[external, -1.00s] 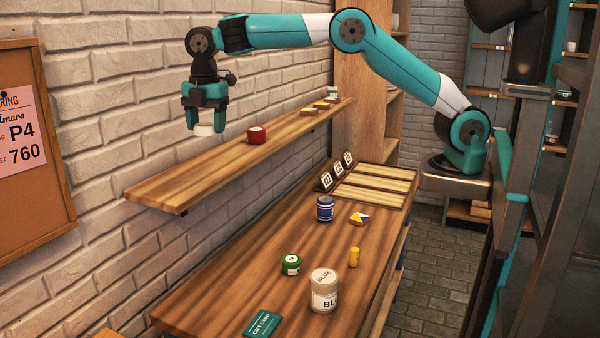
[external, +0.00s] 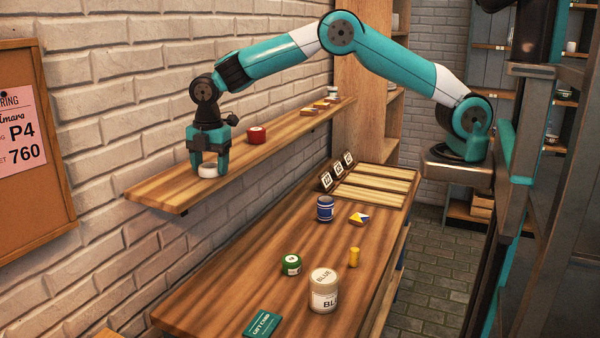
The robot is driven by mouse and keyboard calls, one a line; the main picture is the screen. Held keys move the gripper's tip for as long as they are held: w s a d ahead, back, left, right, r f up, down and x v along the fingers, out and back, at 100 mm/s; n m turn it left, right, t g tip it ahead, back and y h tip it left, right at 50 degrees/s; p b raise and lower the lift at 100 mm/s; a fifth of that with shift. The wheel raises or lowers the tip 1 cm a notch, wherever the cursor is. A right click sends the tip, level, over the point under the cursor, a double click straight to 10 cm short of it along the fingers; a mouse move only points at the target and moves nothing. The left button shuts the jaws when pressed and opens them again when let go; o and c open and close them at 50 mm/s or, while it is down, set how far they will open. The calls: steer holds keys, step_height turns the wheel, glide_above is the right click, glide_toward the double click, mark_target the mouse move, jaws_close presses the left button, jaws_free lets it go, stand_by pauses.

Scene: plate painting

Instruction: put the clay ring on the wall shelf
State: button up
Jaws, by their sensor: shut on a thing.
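The wall shelf (external: 165,195) is a long wooden board on the white brick wall. My gripper (external: 208,164) points down over the near left part of the shelf. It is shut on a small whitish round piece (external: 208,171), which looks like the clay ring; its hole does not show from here. The piece is at the shelf's surface, and I cannot tell whether it touches the wood. The fingers hide its upper part.
A red round pot (external: 257,135) stands on the shelf to the right of my gripper, with several small items (external: 320,104) farther back.

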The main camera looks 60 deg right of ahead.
mark_target(213, 166)
steer(key=o, duration=0.9)
steer(key=shift+f, duration=0.1)
steer(key=r+b, duration=0.1)
steer(key=r, duration=0.3)
steer(key=r+b, duration=0.1)
steer(key=r, duration=0.3)
steer(key=r+b, duration=0.1)
steer(key=r, duration=0.3)
steer(key=shift+s+d+r, duration=0.1)
steer(key=shift+s+r, duration=0.1)
steer(key=shift+s, duration=0.1)
steer(key=s+d+r+m, duration=0.3)
steer(key=s+d+m, duration=0.15)
steer(key=s, duration=0.35)
steer(key=s+d+f+m+y, duration=0.1)
steer(key=s+d+m, duration=0.1)
steer(key=s, duration=0.7)
steer(key=s+d+f+m+y, duration=0.1)
steer(key=s+d+m, duration=0.1)
steer(key=s, duration=0.8)
steer(key=s+d+f+m+y, duration=0.2)
steer(key=s+d+m, duration=0.1)
steer(key=s, duration=0.6)
steer(key=shift+s+f+m+g, duration=0.1)
steer(key=shift+s+m+g, duration=0.2)
steer(key=shift+m, duration=0.55)
